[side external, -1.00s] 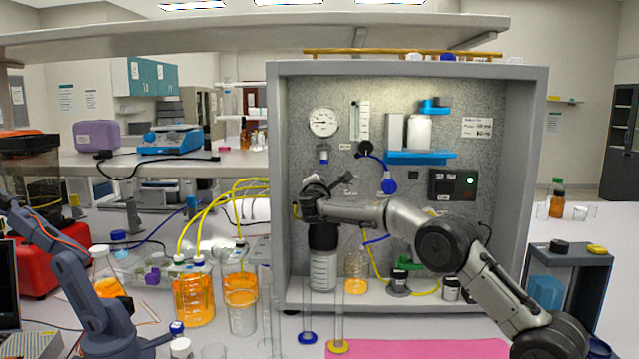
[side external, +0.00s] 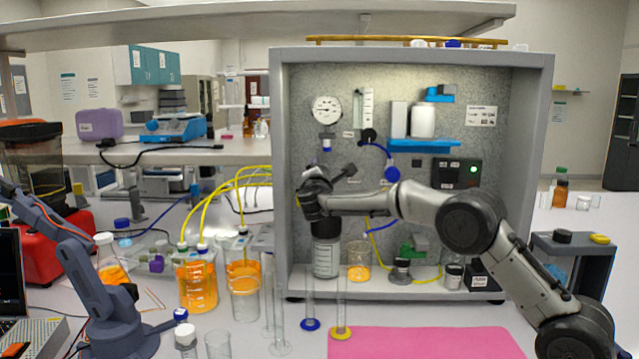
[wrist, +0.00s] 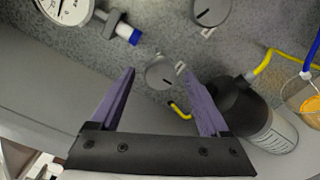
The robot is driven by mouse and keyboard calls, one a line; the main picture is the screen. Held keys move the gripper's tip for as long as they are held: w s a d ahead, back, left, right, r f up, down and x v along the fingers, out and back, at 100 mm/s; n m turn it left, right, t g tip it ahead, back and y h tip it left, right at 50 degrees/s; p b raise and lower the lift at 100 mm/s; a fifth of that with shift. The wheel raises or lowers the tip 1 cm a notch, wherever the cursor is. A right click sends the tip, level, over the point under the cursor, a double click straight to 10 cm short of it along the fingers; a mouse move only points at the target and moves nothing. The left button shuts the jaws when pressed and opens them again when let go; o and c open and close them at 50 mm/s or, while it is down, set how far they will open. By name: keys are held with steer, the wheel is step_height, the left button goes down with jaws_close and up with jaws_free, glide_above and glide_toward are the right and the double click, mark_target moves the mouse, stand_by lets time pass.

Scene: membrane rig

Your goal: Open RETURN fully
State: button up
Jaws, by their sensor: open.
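A grey round valve knob (wrist: 161,73) sits on the speckled panel between my open fingertips in the wrist view. A second grey knob (wrist: 211,10) is above it to the right. The small tags beside both knobs are not legible, so I cannot tell which is RETURN. My gripper (wrist: 160,77) is open, with its two purple fingers on either side of the first knob and nothing clearly held. Contact cannot be told. In the side view my gripper (side external: 318,188) is at the panel's left part and hides the knob behind it. A dark handle (side external: 347,170) shows just right of it.
A black-capped bottle (wrist: 262,120) stands close to the right finger. A yellow tube (wrist: 178,112) leaves the panel near the knob. A pressure gauge (wrist: 68,8) and blue-tipped fitting (wrist: 122,30) are at upper left. Glass cylinders with blue (side external: 311,323) and yellow (side external: 340,331) bases stand in front.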

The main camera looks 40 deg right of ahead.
steer(key=v, duration=0.8)
steer(key=shift+s+a, duration=0.15)
steer(key=shift+s, duration=0.05)
steer(key=s+d+r+m+g, duration=0.1)
steer(key=s+d+r+m, duration=0.1)
steer(key=s+d+r, duration=0.4)
steer(key=s+d+r+m+g, duration=0.1)
steer(key=s+d+r+m, duration=0.2)
steer(key=s, duration=0.5)
steer(key=s+f+m+g+y, duration=0.1)
steer(key=s+f+m, duration=0.1)
steer(key=s, duration=0.5)
steer(key=s+f+m+g+y, duration=0.2)
steer(key=s+f, duration=0.1)
steer(key=s, duration=0.4)
steer(key=s+a+f+m+g+y, duration=0.1)
steer(key=s+a+f+m+y, duration=0.1)
steer(key=s+a+f+y, duration=0.3)
steer(key=s+a+f+m+g+y, duration=0.1)
steer(key=s+a+f+m+y, duration=0.2)
steer(key=s+a+f, duration=0.6)
steer(key=s+f+y, duration=0.1)
steer(key=s+f, duration=0.3)
steer(key=f, duration=0.1)
steer(key=shift+f+m+y, duration=0.3)
steer(key=shift+f+y, duration=0.1)
